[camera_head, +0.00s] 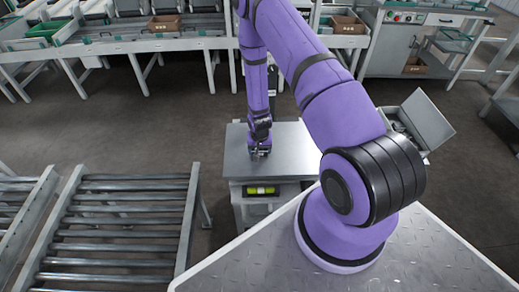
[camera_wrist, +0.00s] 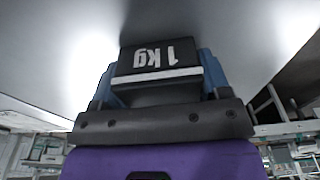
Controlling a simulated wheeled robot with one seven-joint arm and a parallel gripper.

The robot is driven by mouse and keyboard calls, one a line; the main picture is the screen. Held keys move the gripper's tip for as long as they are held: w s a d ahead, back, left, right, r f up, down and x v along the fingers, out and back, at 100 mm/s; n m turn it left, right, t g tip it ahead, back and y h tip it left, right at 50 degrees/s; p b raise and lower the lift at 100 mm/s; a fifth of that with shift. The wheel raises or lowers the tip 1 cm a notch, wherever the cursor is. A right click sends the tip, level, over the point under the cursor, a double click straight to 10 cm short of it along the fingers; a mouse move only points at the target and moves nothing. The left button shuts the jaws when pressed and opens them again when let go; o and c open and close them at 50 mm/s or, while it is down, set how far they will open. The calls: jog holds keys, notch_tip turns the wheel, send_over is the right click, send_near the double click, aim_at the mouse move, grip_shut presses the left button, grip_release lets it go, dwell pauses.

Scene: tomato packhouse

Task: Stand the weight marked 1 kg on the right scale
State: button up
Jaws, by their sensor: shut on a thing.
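My gripper (camera_head: 260,151) points down over a flat metal plate (camera_head: 225,160) with a lit yellow-green display (camera_head: 262,190) on its front; it looks like a scale. In the wrist view my gripper (camera_wrist: 159,76) has its blue fingers on both sides of a black weight (camera_wrist: 157,56) marked "1 kg" with a white stripe, and is shut on it. The bare grey plate (camera_wrist: 60,60) fills the view behind the weight. Whether the weight's base touches the plate I cannot tell. In the head view the weight is too small and hidden to make out.
A grey box with a raised lid (camera_head: 428,118) stands right of the plate, partly behind my arm. A roller conveyor (camera_head: 120,225) lies at the left. Packing benches (camera_head: 150,45) with brown boxes run along the back. The floor between is clear.

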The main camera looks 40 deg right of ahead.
jog(key=shift+f, duration=0.1)
jog(key=o, duration=1.6)
